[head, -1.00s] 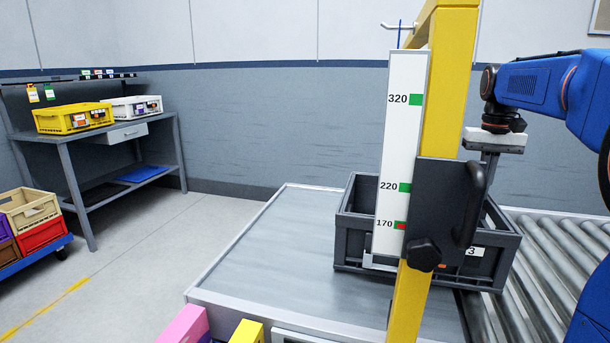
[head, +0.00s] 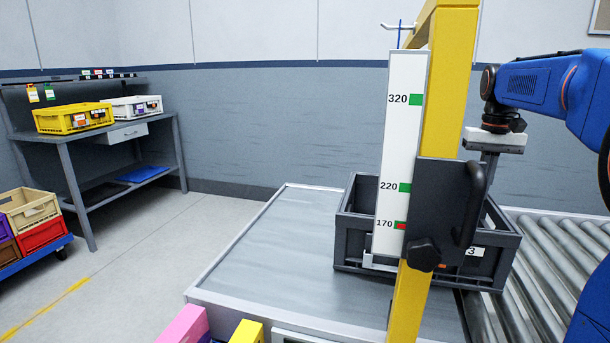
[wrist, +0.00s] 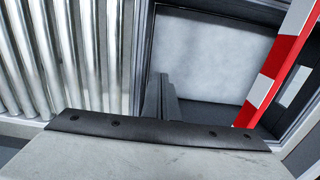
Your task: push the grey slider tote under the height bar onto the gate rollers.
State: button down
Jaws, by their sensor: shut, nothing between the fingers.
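The grey slider tote (head: 353,242) stands on a flat metal deck, partly hidden by the height gauge. The gauge has a yellow post (head: 448,90), a white scale (head: 400,145) and a black carriage with handle and knob (head: 424,256). My gripper (head: 489,165) points down over the tote's right part; its tips are hidden behind the gauge carriage in the head view. In the wrist view my gripper (wrist: 165,88) is shut and empty, beside the tote wall nearest the rollers. I cannot tell whether it touches. The rollers (head: 560,250) start at the tote's right side.
A red-and-white striped bar (wrist: 270,70) crosses the tote in the wrist view. The metal deck (head: 285,245) left of the tote is clear. Pink and yellow boxes (head: 246,333) sit at the front edge. A workbench with crates (head: 73,118) stands far left.

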notch_tip(320, 180, down, 6)
jog(key=shift+r, duration=0.25)
dwell(0.6)
jog(key=s+d, duration=0.4)
jog(key=d, duration=0.9)
jog(key=s+d, duration=0.3)
jog(key=d, duration=1.1)
jog(key=shift+s+d, duration=0.15)
jog(key=shift+s, duration=0.25)
dwell(2.7)
jog(key=shift+r, duration=0.1)
notch_tip(320, 180, up, 8)
dwell(0.9)
